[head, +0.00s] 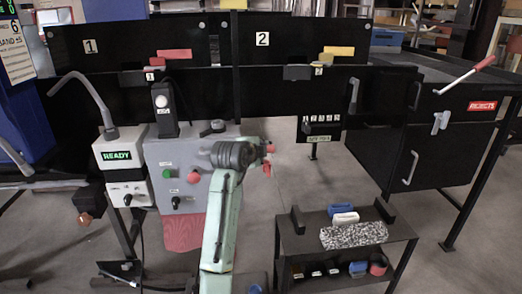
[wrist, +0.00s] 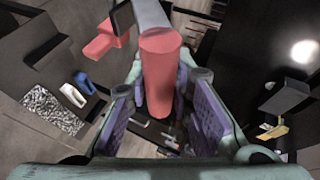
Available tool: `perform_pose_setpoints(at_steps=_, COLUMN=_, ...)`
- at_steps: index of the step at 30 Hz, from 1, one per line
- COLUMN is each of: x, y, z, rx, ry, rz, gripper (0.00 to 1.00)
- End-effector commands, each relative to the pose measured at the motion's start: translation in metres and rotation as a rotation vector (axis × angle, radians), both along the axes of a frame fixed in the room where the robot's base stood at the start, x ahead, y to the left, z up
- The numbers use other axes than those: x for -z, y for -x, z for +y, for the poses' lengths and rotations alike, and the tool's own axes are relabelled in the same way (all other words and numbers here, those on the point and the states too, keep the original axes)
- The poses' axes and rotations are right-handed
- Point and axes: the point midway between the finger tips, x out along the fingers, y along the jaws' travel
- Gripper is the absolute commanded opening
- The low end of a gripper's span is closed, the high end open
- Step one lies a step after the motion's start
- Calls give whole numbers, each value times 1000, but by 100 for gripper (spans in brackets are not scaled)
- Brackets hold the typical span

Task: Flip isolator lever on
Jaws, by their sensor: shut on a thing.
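The isolator lever's red handle (wrist: 160,75) stands on a grey shaft (wrist: 150,14) and fills the middle of the wrist view. My gripper (wrist: 162,106) is shut on this handle, with a purple-padded green finger on each side. In the head view my arm reaches up in front of the grey control box (head: 170,150). My fingers are hard to make out there, hidden behind the wrist. Small red parts (head: 270,148) show just right of the wrist. I cannot tell from there which way the lever is tilted.
Another red part (wrist: 103,43) is close to the handle at upper left in the wrist view. The black cart (head: 345,255) with several items is at lower right. The rejects bin (head: 420,130) with its own red-gripped lever (head: 485,63) is far right. Floor between is clear.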

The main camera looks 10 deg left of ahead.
Motion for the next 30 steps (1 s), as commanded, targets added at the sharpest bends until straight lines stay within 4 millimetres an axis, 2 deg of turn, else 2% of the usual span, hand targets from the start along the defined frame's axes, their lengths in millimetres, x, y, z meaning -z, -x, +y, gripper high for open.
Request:
perform_pose_setpoints(at_steps=1, x=-6, y=-1, z=0, rx=2, ry=2, rz=9, gripper=0)
perform_pose_setpoints(at_steps=17, x=-8, y=-4, z=2, rx=-2, ry=9, rz=25, gripper=0)
perform_pose_setpoints(at_steps=18, x=-8, y=-4, z=2, rx=-2, ry=10, rz=24, gripper=21)
perform_pose_setpoints(at_steps=27, x=-6, y=-4, z=2, rx=-2, ry=11, rz=30, gripper=41)
perform_pose_setpoints(at_steps=30, x=-5, y=-4, z=2, rx=-2, ry=11, rz=31, gripper=41)
